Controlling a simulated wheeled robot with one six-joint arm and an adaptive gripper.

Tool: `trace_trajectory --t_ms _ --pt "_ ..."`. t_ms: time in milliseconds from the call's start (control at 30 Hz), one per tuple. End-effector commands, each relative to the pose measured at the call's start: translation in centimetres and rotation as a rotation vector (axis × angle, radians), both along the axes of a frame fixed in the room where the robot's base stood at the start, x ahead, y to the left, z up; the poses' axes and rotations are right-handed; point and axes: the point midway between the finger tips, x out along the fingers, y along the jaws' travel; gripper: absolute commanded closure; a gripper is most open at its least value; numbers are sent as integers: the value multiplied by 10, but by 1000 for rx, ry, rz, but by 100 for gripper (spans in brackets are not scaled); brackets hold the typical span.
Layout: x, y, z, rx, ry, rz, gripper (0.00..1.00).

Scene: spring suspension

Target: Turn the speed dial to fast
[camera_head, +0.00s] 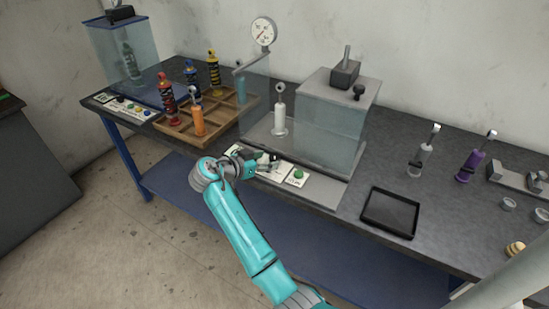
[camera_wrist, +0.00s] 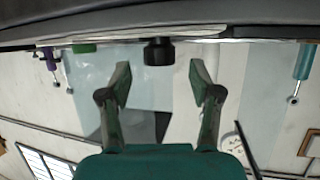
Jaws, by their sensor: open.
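A black round knob (camera_wrist: 158,51), which looks like the speed dial, stands at the top middle of the wrist view. It is ahead of my gripper (camera_wrist: 158,82), centred between the two spread fingers and apart from them. The fingers are open with nothing between them. In the head view my gripper (camera_head: 268,160) is at the front edge of the test machine's base, over the label panel (camera_head: 270,175). There the knob is hidden or too small to tell from the gripper. Its pointer setting cannot be read.
A green button (camera_head: 299,174) sits right of my gripper, also seen in the wrist view (camera_wrist: 83,48). The clear-walled machine (camera_head: 330,125) with a white shock absorber (camera_head: 280,112) stands behind. A wooden tray (camera_head: 222,122) lies left, an empty black tray (camera_head: 390,211) right.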

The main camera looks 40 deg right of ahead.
Motion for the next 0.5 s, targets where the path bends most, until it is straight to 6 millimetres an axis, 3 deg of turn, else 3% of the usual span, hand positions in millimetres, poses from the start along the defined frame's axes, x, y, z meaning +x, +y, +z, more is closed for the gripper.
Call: trace_trajectory --t_ms 200,500 --pt "2 -30 -13 1 1 -1 36" --pt "4 -43 -18 1 1 0 36"
